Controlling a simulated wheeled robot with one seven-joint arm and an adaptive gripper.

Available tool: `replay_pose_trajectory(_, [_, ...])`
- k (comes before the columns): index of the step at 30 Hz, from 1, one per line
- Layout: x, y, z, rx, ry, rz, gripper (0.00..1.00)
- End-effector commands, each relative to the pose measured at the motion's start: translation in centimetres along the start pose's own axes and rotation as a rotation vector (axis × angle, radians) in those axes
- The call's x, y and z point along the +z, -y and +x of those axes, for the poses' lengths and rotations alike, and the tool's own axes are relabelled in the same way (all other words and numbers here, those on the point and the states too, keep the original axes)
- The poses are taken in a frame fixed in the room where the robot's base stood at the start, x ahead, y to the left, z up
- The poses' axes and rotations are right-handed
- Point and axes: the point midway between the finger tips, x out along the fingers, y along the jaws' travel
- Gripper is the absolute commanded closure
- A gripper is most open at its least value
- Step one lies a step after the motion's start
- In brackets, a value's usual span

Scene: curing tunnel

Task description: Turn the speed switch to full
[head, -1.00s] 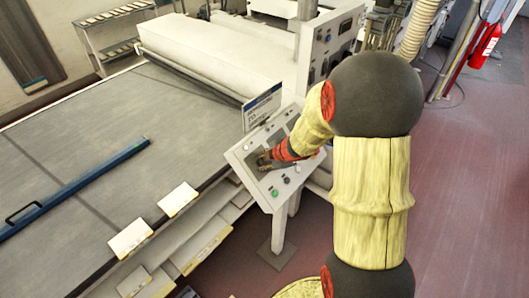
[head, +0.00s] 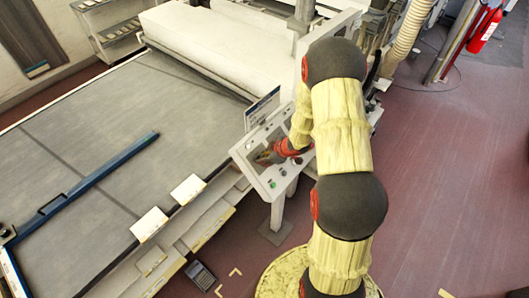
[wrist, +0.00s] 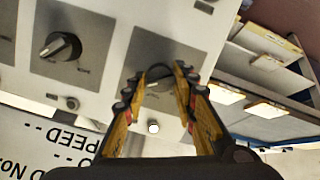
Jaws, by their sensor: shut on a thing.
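The slanted control panel (head: 243,158) stands on a post beside the conveyor. My gripper (head: 265,157) reaches it from the right. In the wrist view, my gripper (wrist: 156,80) is shut on a dark rotary knob (wrist: 158,72) set on a grey square plate, with one finger on each side. The fingers hide part of the knob and its markings, so I cannot read its setting. Another dark knob (wrist: 60,47) sits on a similar plate to the left, clear of the fingers. An upside-down sign (wrist: 45,140) with the word "SPEED" shows at the lower left.
The grey conveyor bed (head: 110,110) fills the left, with a blue bar (head: 100,172) across it. White blocks (head: 188,189) lie along its near edge. A taller white cabinet stands behind the panel. The red floor at right is open, with a fire extinguisher (head: 485,30) at the back.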

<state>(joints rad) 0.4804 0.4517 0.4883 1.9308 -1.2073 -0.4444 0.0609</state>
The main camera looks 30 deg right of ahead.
Motion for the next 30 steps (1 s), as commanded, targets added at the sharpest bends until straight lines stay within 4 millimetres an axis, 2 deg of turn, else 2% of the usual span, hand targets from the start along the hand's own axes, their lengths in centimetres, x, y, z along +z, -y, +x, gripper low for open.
replay_pose_trajectory(22, [-0.06,-0.11,0.02,-0.011,-0.005,0.064,0.98])
replay_pose_trajectory(23, [-0.06,-0.11,0.02,-0.011,-0.005,0.064,0.71])
replay_pose_trajectory(30, [-0.04,-0.08,0.02,-0.011,-0.005,0.064,0.57])
